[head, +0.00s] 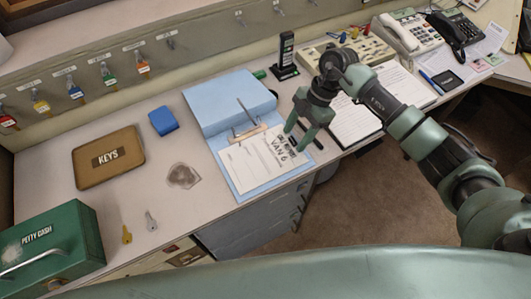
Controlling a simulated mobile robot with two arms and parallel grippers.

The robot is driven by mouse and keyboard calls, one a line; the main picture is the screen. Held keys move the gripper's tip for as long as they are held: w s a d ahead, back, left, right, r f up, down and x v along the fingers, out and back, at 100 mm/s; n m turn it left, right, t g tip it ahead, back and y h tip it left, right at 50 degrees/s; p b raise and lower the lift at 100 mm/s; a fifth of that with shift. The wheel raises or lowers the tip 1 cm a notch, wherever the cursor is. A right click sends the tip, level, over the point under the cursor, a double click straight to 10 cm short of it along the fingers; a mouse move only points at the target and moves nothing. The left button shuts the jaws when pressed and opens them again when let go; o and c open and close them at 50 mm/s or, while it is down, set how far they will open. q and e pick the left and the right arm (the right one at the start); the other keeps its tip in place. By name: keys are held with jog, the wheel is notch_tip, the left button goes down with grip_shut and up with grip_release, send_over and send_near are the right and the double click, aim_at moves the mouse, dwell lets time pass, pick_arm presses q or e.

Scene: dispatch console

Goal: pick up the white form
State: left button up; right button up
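The white form (245,168) is a printed sheet marked "VAN 6". My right gripper (298,140) comes in from the right and points down over the form's upper right corner. Its two green fingers are apart, and I see nothing between them. I cannot tell whether the fingertips touch the paper. The gripper hides a little of that corner. My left gripper is not in view.
A notebook (352,122) and a black radio handset in its stand (286,58) are near my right arm. A "KEYS" tray (108,158), blue box (163,121), loose keys and green petty cash box (52,249) are to the left. Phones (408,35) stand at the back right.

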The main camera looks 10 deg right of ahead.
jog(key=c, duration=1)
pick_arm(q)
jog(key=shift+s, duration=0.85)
pick_arm(e)
jog(key=shift+r, duration=0.1)
grip_shut()
